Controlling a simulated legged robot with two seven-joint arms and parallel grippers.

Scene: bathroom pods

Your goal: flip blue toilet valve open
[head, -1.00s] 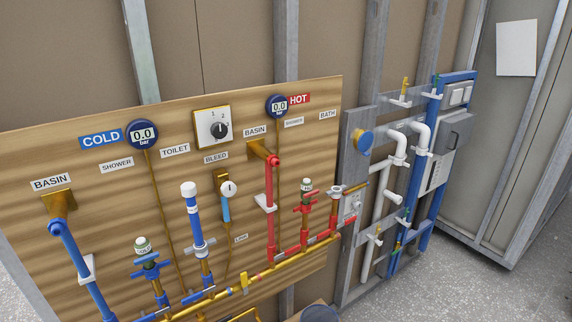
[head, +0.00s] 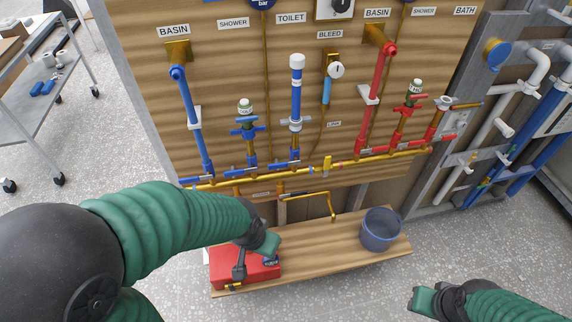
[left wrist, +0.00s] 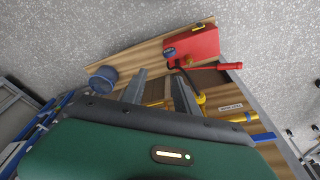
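In the head view, the toilet's blue pipe (head: 296,98) stands upright under the TOILET label (head: 291,18). The blue toilet valve lever (head: 284,166) is near its foot, just above the brass manifold pipe. My left gripper (head: 265,247) is below the manifold, over the red box, apart from the valve. In the left wrist view, the left gripper's two fingers (left wrist: 160,88) are spread with nothing visibly held between them. My right gripper (head: 424,301) is low at the right, far from the valve; its finger opening cannot be made out.
A wooden shelf (head: 335,252) below the board carries the red box (head: 235,270) and a blue-grey bucket (head: 381,228). A yellow bent pipe (head: 318,197) sticks out under the manifold. Blue basin (head: 190,120) and shower valves (head: 249,128) stand left of the toilet pipe.

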